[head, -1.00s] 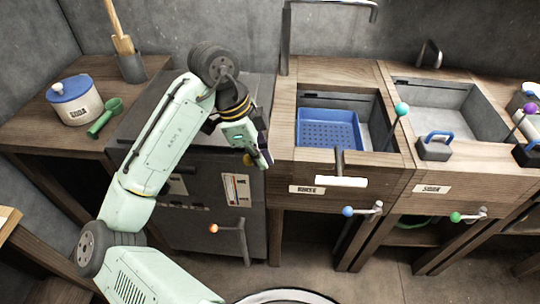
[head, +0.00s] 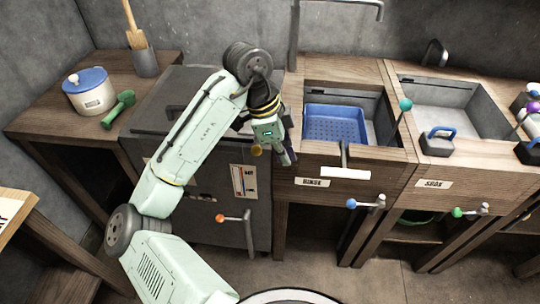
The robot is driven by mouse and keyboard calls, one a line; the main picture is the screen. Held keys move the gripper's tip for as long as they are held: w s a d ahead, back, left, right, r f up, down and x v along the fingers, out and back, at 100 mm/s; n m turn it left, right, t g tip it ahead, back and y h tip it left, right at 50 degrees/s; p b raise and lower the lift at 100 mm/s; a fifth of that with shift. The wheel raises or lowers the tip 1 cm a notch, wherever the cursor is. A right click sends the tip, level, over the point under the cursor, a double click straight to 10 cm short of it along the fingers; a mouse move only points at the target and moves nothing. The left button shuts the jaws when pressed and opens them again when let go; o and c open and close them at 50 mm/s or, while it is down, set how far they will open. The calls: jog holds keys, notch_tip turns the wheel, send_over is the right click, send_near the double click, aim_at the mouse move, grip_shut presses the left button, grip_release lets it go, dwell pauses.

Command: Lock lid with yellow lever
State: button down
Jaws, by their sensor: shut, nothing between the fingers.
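The yellow lever shows as a yellow round knob (head: 257,150) at the upper right front of a dark grey metal cabinet (head: 205,205). Most of its shaft is hidden or too dark to make out. The cabinet's flat grey lid (head: 165,90) lies down on top, partly hidden behind my arm. My gripper (head: 289,158) is shut and empty, pointing down just right of the yellow knob, with a small gap between them in the picture. It hangs in front of the seam between the cabinet and the wooden sink counter.
An orange-knobbed lever (head: 220,218) sits lower on the cabinet front. The rinse sink holds a blue basket (head: 335,123); a white-handled lever (head: 345,172) juts out in front.

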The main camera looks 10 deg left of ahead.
jog(key=b+v, duration=0.1)
jog(key=v, duration=0.9)
jog(key=shift+w, duration=0.35)
